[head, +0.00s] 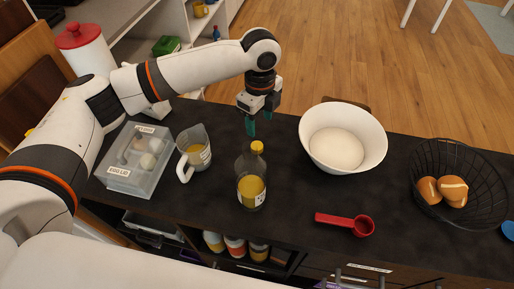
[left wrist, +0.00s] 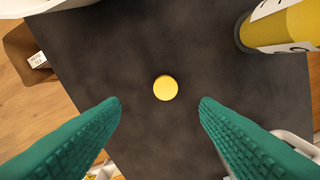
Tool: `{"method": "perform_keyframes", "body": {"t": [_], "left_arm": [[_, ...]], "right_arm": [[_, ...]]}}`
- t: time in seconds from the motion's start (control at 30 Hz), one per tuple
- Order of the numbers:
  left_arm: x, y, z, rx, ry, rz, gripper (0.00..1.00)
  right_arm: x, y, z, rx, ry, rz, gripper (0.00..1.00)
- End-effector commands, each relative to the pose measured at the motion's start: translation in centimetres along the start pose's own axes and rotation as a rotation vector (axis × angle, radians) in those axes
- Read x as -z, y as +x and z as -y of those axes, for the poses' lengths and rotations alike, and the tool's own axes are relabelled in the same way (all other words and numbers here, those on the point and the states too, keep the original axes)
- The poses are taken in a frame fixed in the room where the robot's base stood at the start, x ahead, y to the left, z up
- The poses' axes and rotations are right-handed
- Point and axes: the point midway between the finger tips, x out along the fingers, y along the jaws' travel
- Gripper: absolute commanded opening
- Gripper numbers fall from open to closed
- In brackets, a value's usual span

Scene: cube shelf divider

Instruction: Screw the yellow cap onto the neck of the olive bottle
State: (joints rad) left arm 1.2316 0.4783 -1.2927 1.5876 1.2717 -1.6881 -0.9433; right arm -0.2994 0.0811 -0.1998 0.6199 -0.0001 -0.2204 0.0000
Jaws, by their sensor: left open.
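The olive bottle (head: 251,190) stands upright on the dark counter in the head view, with yellow contents and a white label. Part of it shows at the top right of the left wrist view (left wrist: 285,25). The small round yellow cap (left wrist: 165,88) appears to lie on the counter apart from the bottle. In the head view the cap (head: 257,147) shows just behind the bottle's neck and overlaps it in the picture. My left gripper (head: 262,122) is open and empty, pointing down above the cap, its green fingers on either side in the wrist view. My right gripper is not in view.
A white bowl (head: 376,140) stands right of my left gripper. A jug (head: 192,148) and a lidded egg box (head: 122,179) are left of the bottle. A red measuring scoop (head: 340,221) and a wire basket (head: 429,161) with buns are to the right. Bare counter surrounds the cap.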

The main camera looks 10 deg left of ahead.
Motion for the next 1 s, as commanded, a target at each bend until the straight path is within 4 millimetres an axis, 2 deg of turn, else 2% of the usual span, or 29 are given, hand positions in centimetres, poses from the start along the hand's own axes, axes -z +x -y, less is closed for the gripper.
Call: {"method": "perform_keyframes", "body": {"t": [0.1,0.37,0.63,0.77,0.97,1.0], "left_arm": [[0.0,2.1,0.1,0.002,-0.001,0.000,0.56],[0.0,4.2,0.2,0.001,0.000,-0.001,0.56],[-0.3,8.0,0.9,0.002,-0.001,-0.001,0.56],[-0.3,8.8,0.8,-0.001,0.000,-0.001,0.56],[-0.3,8.8,0.8,-0.001,0.000,-0.001,0.56],[-0.3,8.8,0.8,-0.001,0.000,-0.001,0.51]], "right_arm": [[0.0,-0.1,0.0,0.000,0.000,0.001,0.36],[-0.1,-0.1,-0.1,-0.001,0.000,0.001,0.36],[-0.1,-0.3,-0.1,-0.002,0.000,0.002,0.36],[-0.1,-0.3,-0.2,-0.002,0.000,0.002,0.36],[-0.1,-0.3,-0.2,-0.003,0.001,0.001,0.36],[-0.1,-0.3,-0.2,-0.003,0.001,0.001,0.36]]}}
